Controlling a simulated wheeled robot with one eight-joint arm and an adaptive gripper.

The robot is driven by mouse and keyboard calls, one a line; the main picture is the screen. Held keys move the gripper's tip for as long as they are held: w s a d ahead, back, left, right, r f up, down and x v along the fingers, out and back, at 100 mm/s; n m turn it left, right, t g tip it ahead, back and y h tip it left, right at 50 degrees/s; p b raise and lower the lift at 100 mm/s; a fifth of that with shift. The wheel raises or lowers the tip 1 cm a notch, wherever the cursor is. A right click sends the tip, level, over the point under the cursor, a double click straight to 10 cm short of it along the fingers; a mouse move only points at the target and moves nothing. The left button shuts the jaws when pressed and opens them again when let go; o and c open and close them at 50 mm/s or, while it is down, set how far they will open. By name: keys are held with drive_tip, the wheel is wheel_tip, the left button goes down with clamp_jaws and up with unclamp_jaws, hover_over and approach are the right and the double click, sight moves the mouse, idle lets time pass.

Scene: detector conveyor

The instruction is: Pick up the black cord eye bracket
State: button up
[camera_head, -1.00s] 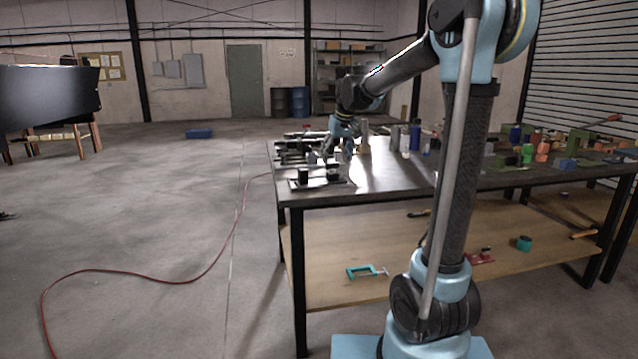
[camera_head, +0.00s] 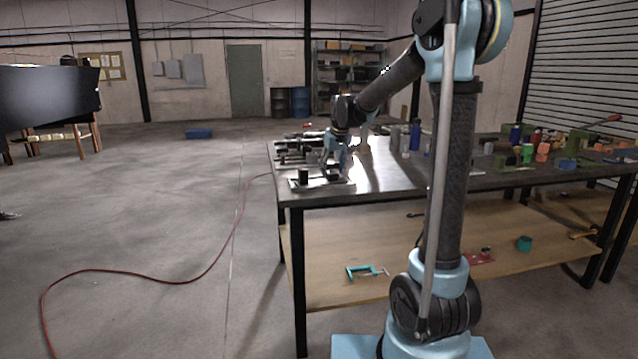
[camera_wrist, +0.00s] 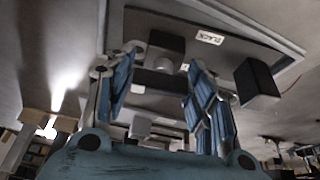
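A small black piece (camera_wrist: 165,52), which looks like the black cord eye bracket, sits on a flat tray (camera_wrist: 222,22) whose label reads BLACK. In the wrist view it lies between and just beyond the fingertips of my gripper (camera_wrist: 165,62); its exact shape is hard to make out. The fingers are apart, and I see no contact with the piece. In the head view my gripper (camera_head: 337,158) points down over the right part of the tray (camera_head: 342,186), and the piece (camera_head: 332,173) is partly hidden below it.
A black block (camera_wrist: 257,82) stands on the same tray, to the left in the head view (camera_head: 303,175). More dark trays (camera_head: 290,152) lie behind. Several cylinders (camera_head: 405,140) stand right of my gripper. The table (camera_head: 390,178) has bare room between.

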drive_tip(key=c, duration=0.8)
drive_tip(key=shift+o, duration=0.2)
